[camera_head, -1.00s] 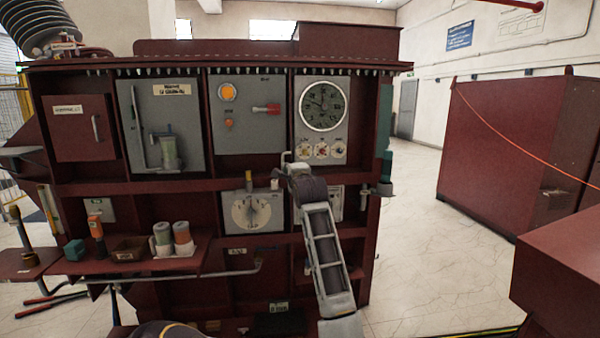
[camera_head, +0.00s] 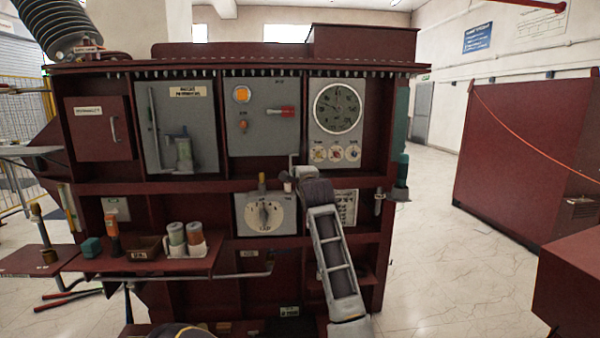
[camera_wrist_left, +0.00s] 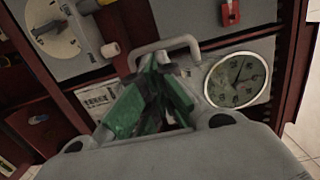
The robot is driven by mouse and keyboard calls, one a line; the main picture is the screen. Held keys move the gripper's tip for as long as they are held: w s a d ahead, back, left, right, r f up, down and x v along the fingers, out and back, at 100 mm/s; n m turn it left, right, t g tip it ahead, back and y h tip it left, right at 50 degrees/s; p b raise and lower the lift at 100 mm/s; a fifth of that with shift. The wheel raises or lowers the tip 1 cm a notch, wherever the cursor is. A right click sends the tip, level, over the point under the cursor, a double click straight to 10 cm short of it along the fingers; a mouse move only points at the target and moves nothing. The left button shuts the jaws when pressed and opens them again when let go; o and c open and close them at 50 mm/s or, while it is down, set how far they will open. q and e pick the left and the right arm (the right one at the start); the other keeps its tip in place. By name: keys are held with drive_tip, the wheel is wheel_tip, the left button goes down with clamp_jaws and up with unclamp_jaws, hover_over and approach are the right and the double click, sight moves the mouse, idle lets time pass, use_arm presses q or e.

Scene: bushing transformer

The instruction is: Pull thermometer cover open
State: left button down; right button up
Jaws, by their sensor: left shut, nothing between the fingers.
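The round thermometer dial (camera_head: 338,108) sits on a grey panel above small coloured knobs. It also shows in the left wrist view (camera_wrist_left: 238,80). A pale U-shaped handle (camera_wrist_left: 165,46) stands out just beside the dial in the left wrist view. My left gripper (camera_head: 300,172) is below the dial panel at the end of the arm rising from the bottom. Its green fingers (camera_wrist_left: 152,75) are shut and empty, with tips close to the handle. I cannot tell whether they touch it. The fingertips are small and partly hidden in the head view. My right gripper is out of view.
A grey rotary switch panel (camera_head: 266,214) is left of my gripper. A dark red door (camera_head: 98,128) with a handle is at far left. A shelf (camera_head: 110,263) holds jars and small parts. A large red box (camera_head: 525,150) stands at right, with clear floor between.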

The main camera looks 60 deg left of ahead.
use_arm(q)
drive_tip(key=shift+d, duration=0.1)
drive_tip(key=v, duration=0.7)
drive_tip(key=shift+w, duration=0.1)
drive_tip(key=shift+r, duration=0.1)
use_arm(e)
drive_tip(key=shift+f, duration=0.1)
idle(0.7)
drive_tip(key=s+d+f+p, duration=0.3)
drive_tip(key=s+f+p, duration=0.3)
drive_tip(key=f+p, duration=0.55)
use_arm(q)
wheel_tip(320, 180, up, 21)
drive_tip(key=p, duration=1)
drive_tip(key=shift+r, duration=0.2)
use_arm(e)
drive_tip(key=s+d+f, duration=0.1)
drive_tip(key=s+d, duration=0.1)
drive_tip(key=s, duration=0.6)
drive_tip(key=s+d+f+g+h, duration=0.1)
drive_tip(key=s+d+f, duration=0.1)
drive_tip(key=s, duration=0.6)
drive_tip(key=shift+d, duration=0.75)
use_arm(q)
drive_tip(key=shift+r, duration=0.15)
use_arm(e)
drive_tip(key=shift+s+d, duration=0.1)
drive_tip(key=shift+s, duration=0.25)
